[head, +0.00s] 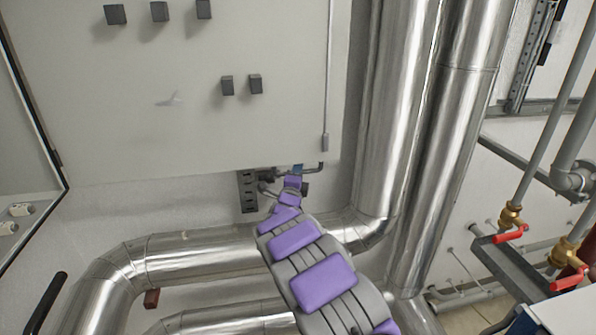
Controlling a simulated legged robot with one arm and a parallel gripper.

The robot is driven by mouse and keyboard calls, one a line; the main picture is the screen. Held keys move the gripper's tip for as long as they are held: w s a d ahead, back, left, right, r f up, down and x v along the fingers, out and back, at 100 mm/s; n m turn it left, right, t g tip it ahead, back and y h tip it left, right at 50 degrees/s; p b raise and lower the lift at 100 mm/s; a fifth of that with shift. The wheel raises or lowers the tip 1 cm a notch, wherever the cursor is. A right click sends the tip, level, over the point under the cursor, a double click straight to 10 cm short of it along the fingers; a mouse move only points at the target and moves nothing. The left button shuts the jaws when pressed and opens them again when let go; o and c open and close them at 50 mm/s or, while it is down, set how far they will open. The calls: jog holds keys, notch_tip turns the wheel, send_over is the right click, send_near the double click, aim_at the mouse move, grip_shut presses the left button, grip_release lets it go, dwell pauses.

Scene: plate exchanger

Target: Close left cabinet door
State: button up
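A large pale grey cabinet panel (190,110) fills the upper left of the head view, with several dark square knobs on it. At the far left is another pale surface (22,130) bordered by a black edge strip, with a hinge-like dark piece beside it. It may be the left door or the cabinet's open inside; I cannot tell which. My purple and grey arm reaches up from the bottom right. My gripper (291,182) is small and far off, just below the panel's lower edge. Its fingers are too small and hidden to read.
Thick shiny pipes (395,120) stand right of the cabinet, and others (200,252) run below it. Red-handled valves (511,234) are at the right. A black bar (46,302) shows at the lower left. A vertical rod (327,90) runs along the panel's right side.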

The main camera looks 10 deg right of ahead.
jog(key=shift+w, duration=0.2)
jog(key=shift+c, duration=0.2)
grip_shut()
